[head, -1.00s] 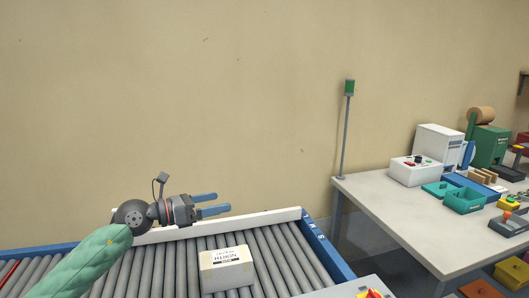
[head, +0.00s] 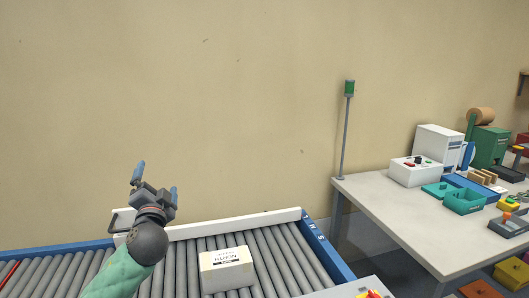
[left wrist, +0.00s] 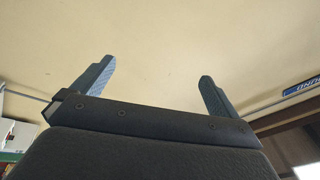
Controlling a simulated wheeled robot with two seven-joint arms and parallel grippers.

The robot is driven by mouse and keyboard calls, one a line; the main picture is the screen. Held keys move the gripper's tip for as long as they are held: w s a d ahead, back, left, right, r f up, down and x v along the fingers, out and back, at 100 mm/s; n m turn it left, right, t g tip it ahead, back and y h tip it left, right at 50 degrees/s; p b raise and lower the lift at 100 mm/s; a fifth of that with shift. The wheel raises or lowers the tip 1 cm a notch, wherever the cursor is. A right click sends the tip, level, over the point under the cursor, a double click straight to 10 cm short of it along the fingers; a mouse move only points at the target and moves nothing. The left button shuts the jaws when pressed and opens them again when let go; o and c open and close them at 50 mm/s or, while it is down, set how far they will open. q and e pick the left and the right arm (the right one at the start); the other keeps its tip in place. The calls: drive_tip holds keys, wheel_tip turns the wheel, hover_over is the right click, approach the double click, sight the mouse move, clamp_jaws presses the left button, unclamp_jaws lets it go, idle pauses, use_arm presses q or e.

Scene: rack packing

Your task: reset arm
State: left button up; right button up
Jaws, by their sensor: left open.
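My left gripper (head: 155,182) is raised above the back left part of the roller conveyor in the head view. Its two blue fingers point up and are spread apart, with nothing between them. In the left wrist view the gripper (left wrist: 155,85) shows the same open fingers against a plain beige surface. My green-sleeved left arm comes in from the bottom left. My right gripper is not in view.
A white labelled box (head: 227,270) sits on the roller conveyor (head: 278,255), right of my left arm. A white rail (head: 235,224) runs along the conveyor's back. A table (head: 400,210) with a white control box (head: 414,172) and teal bins (head: 464,200) stands at the right.

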use_arm(q)
drive_tip(key=s+d+f+n+g+h, duration=0.15)
drive_tip(key=s+f+g, duration=0.25)
drive_tip(key=f, duration=0.5)
drive_tip(key=s+d+f+n+g, duration=0.1)
drive_tip(key=s+d+f+g, duration=0.15)
drive_tip(key=s+f, duration=0.45)
drive_tip(key=s+d+f+n+g+h, duration=0.15)
drive_tip(key=f+g, duration=0.35)
drive_tip(key=f, duration=0.5)
drive_tip(key=s+d+f+g+h, duration=0.1)
drive_tip(key=s+d+f+g, duration=0.1)
drive_tip(key=s+f, duration=0.5)
drive_tip(key=s+d+f+n+g+h+p, duration=0.1)
drive_tip(key=s+d+f, duration=0.3)
drive_tip(key=s, duration=0.9)
drive_tip(key=s+d+f+n+g+h+p, duration=0.1)
drive_tip(key=s+d+f+g, duration=0.2)
drive_tip(key=s+f, duration=0.7)
drive_tip(key=shift+s+g, duration=0.55)
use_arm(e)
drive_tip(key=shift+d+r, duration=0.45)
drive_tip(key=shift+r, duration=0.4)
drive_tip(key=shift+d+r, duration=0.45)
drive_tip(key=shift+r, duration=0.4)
use_arm(q)
drive_tip(key=shift+n, duration=0.3)
